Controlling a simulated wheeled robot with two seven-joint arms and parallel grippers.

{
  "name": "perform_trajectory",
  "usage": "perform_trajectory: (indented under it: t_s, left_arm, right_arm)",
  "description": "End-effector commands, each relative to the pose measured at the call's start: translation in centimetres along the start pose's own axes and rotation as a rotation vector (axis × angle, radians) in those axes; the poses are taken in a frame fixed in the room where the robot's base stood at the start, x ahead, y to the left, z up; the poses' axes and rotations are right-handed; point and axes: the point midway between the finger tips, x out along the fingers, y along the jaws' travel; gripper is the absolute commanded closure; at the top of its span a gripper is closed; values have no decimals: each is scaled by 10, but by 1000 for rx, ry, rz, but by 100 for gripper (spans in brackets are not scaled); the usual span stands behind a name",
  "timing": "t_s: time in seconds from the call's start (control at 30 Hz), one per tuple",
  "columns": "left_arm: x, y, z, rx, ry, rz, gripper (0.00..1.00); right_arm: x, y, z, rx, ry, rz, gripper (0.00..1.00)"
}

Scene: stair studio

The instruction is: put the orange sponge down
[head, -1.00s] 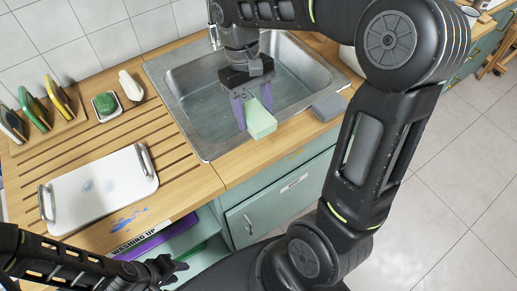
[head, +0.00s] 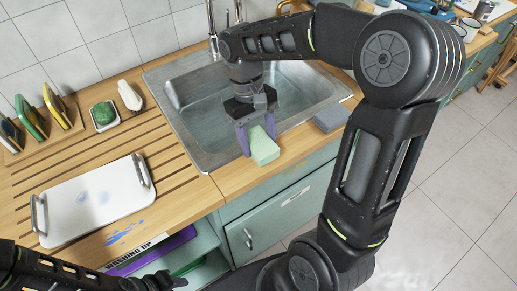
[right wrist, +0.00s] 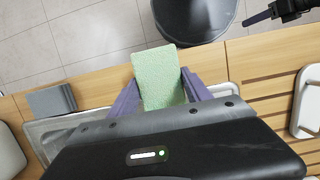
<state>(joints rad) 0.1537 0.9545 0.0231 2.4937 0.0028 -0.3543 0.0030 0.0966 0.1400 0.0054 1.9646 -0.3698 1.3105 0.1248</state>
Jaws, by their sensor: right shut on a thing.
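No orange sponge shows; the block in my right gripper (head: 257,136) looks pale green. My right gripper's purple fingers are shut on this pale green sponge (head: 264,148), one finger on each side. In the head view the sponge is at the front rim of the sink, over the wooden counter strip. In the right wrist view the sponge (right wrist: 158,72) sticks out beyond the fingers, over the counter edge. I cannot tell whether it touches the counter. My left gripper (head: 166,282) is low at the bottom edge, dark and partly cut off; its jaws are unclear.
The metal sink (head: 196,120) lies behind the sponge. A grey block (head: 332,117) sits on the counter to its right. A white tray (head: 95,203) with handles, a green scrubber in a dish (head: 104,117) and a rack of slabs (head: 42,122) stand left. Counter left of the sponge is free.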

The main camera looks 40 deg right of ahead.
Motion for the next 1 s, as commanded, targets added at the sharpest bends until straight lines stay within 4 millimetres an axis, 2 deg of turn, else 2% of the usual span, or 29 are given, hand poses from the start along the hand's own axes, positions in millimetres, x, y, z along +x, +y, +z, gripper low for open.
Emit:
perform_trajectory:
  t_s: [0.23,0.5,1.0]
  left_arm:
    - [0,0,0,-1,0,-1,64]
    - [-4,1,0,-1,-1,-2,64]
    - [2,-1,0,0,0,-1,64]
  right_arm:
    - [4,0,-1,0,-3,0,76]
    - [35,0,-9,-1,-2,-1,76]
    - [43,0,-12,-1,0,0,76]
